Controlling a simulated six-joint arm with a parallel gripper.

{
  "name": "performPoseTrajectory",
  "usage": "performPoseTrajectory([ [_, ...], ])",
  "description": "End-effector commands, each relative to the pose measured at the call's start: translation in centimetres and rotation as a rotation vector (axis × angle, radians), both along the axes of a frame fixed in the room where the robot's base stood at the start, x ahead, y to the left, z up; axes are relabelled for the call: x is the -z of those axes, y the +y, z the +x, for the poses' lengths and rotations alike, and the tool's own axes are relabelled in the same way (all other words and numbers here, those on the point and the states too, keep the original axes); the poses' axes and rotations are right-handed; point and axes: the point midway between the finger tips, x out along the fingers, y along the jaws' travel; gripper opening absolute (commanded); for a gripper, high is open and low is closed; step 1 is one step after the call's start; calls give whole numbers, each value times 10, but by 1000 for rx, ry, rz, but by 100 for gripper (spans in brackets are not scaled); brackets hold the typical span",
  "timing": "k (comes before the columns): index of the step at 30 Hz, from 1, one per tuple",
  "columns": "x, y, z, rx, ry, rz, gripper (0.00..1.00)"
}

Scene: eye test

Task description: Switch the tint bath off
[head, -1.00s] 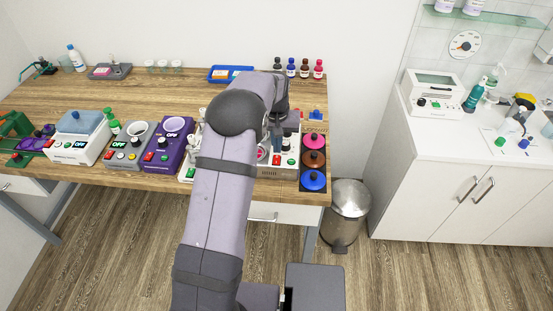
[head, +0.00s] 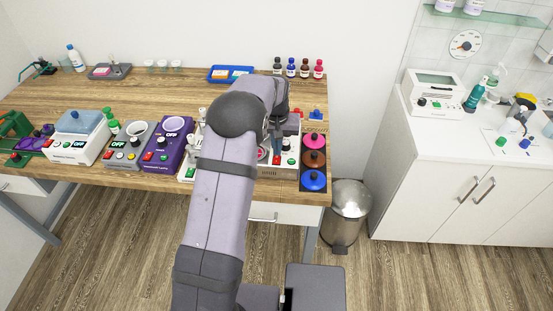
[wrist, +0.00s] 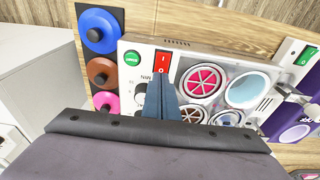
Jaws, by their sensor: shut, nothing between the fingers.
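The tint bath (head: 266,171) is a pale box near the table's front right; it also shows in the wrist view (wrist: 205,60) with several round wells, some with pink or brown segmented discs. Its red rocker switch (wrist: 162,62), marked I and O, sits beside a round green lamp (wrist: 132,58) that looks lit. A dial (wrist: 142,87) is partly hidden behind my fingers. My gripper (wrist: 160,81) is shut and empty, its fingertips at the near edge of the switch in the wrist view. I cannot tell whether they touch it. In the head view my arm hides much of the bath.
Pink, brown and blue lidded pots (head: 314,159) stand in a dark rack right beside the bath. A purple device (head: 168,150), a grey device (head: 130,150) and a white device (head: 75,140) stand to the left. Small bottles (head: 304,68) stand at the back.

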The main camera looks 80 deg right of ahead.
Motion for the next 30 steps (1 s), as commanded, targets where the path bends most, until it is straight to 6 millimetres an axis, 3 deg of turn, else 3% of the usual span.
performPoseTrajectory([
  [30,-65,0,0,0,0,-1,0],
])
